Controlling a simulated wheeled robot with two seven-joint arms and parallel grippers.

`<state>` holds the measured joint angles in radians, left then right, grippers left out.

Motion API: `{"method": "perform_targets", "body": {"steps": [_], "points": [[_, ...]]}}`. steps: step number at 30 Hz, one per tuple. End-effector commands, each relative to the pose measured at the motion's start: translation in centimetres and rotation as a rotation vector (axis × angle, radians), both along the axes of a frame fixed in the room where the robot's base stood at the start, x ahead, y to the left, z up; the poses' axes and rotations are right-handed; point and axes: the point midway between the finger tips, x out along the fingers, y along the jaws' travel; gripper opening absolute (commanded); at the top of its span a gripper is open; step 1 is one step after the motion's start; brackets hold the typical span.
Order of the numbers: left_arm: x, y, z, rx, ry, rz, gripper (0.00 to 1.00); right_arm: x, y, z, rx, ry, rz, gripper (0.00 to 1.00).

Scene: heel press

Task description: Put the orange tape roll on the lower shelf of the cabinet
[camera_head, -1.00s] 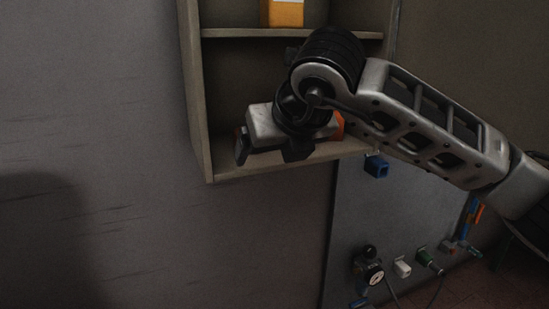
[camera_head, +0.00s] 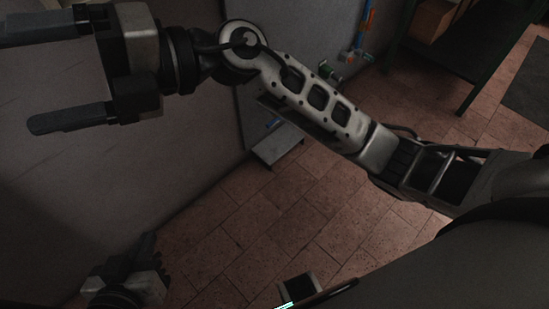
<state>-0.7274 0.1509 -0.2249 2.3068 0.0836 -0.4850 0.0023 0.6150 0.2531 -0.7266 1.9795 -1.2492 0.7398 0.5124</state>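The orange tape roll and the cabinet are not in view now.
A grey panel (camera_head: 300,45) with blue and green fittings stands behind my arm. A small grey step-like piece (camera_head: 277,145) is at its foot. A dark table frame with a brown box (camera_head: 434,20) is at the upper right. The tiled floor (camera_head: 290,220) is largely clear.

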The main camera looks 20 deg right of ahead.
Motion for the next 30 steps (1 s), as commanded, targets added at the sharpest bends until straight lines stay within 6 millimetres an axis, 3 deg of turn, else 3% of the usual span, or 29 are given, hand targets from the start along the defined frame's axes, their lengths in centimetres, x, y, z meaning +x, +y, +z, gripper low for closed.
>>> {"method": "perform_targets", "body": {"steps": [4, 7, 11, 12, 15, 18, 21, 24, 30], "points": [[0.0, 0.0, 0.0, 0.0, 0.001, 0.0, 0.0, 3.0, -5.6, -0.3, 0.411, 0.471, -0.187, 0.85], [0.0, 0.0, -0.1, 0.001, 0.002, 0.001, 0.0, 5.8, -10.5, -4.1, 0.601, 0.799, -0.38, 0.85], [0.0, 0.0, -0.1, 0.001, 0.003, 0.001, 0.0, 6.7, -16.6, -13.2, 0.734, 1.24, -0.665, 0.85], [0.0, 0.0, -0.1, 0.001, 0.003, 0.001, 0.0, 6.1, -18.1, -16.4, 0.748, 1.37, -0.749, 0.85], [0.0, 0.0, -0.1, 0.001, 0.003, 0.001, 0.0, 3.1, -20.9, -23.2, 0.742, 1.658, -0.924, 0.85], [0.0, 0.0, -0.1, 0.001, 0.003, 0.001, 0.0, -0.4, -22.3, -27.8, 0.702, 1.869, -1.034, 0.85], [0.0, 0.0, -0.1, 0.001, 0.003, 0.002, 0.0, -2.8, -22.9, -30.3, 0.667, 1.995, -1.092, 0.85], [0.0, 0.0, -0.1, 0.0, 0.002, 0.002, 0.0, -3.9, -23.1, -31.1, 0.652, 2.046, -1.112, 0.85], [0.0, 0.0, -0.1, -0.001, 0.003, 0.004, 0.0, -4.0, -23.1, -31.2, 0.65, 2.051, -1.113, 0.85]]}}
